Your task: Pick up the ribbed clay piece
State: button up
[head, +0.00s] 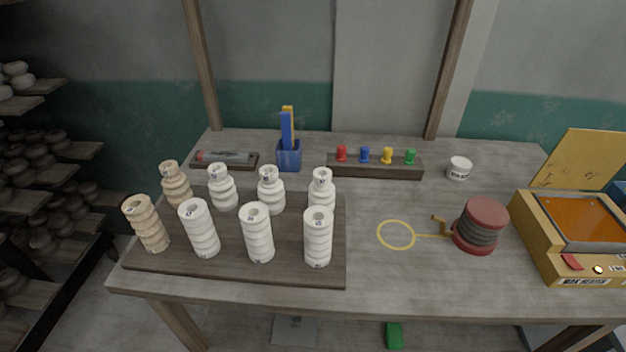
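Several ribbed clay pieces stand upright in two rows on a dark wooden board (300,275) on the left of the table. In the front row are a tan ribbed piece (147,225) at the left end, then pale ones: one (202,230), another (257,234) and another (318,237). The back row has a tan one (176,186) and pale ones: one (222,189), another (268,191) and another (322,187). Each carries a small marked label on or near its top, too small to read. My gripper is not in view.
Behind the board are a blue holder (289,158) and a rack with coloured pegs (375,169). A yellow loop (396,235), a red-ended dark drum (481,226), a white pot (459,169) and a yellow-cased box (570,266) are on the right. Table between is clear.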

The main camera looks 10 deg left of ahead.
aim_at(194, 213)
jog(key=i+l, duration=0.15)
jog(key=i+l+u, duration=0.2)
jog(key=u, duration=0.25)
jog(key=i+l+u, duration=0.3)
jog(key=u, duration=0.2)
